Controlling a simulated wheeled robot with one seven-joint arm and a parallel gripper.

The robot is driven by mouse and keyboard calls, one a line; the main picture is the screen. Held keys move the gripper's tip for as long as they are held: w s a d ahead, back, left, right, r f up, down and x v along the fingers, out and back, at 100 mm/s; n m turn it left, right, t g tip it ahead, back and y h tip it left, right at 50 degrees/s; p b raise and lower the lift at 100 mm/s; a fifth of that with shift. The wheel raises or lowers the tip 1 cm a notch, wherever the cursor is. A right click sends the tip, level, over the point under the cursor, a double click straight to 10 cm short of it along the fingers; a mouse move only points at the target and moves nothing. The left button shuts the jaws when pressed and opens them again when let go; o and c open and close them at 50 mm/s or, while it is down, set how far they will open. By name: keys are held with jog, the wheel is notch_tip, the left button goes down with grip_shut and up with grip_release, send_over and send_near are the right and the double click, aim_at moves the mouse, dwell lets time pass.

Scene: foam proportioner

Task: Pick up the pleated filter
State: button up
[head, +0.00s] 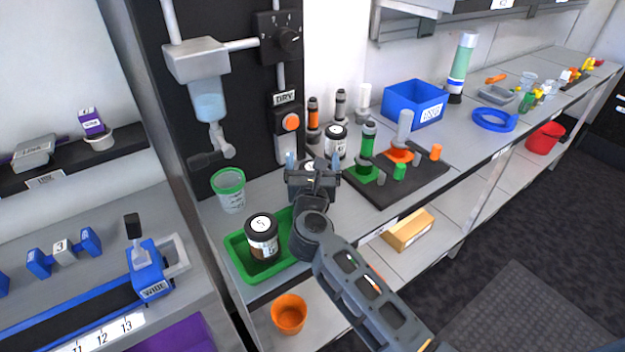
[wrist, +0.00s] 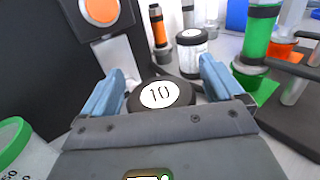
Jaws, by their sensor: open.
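I cannot make out a pleated surface for certain, so I cannot tell which object is the pleated filter. My gripper (head: 312,165) is open over the bench, just right of the dispenser. In the wrist view the two blue fingers (wrist: 165,85) stand apart, with a black-lidded jar marked 10 (wrist: 160,94) showing between them. I cannot tell whether the fingers touch the jar. My gripper hides most of it in the head view. Upright cylinders behind include a dark and orange one (head: 313,118) and a white one (head: 362,98).
A green tray (head: 238,262) holds jar 5 (head: 262,236), beside a green-rimmed cup (head: 229,188). A black board (head: 385,188) with green and orange parts stands right of my gripper. A blue bin (head: 410,103) is behind. The dispenser's dark panel (wrist: 40,60) is close on the left.

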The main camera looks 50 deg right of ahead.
jog(key=c, duration=1.2)
jog(key=shift+r, duration=0.15)
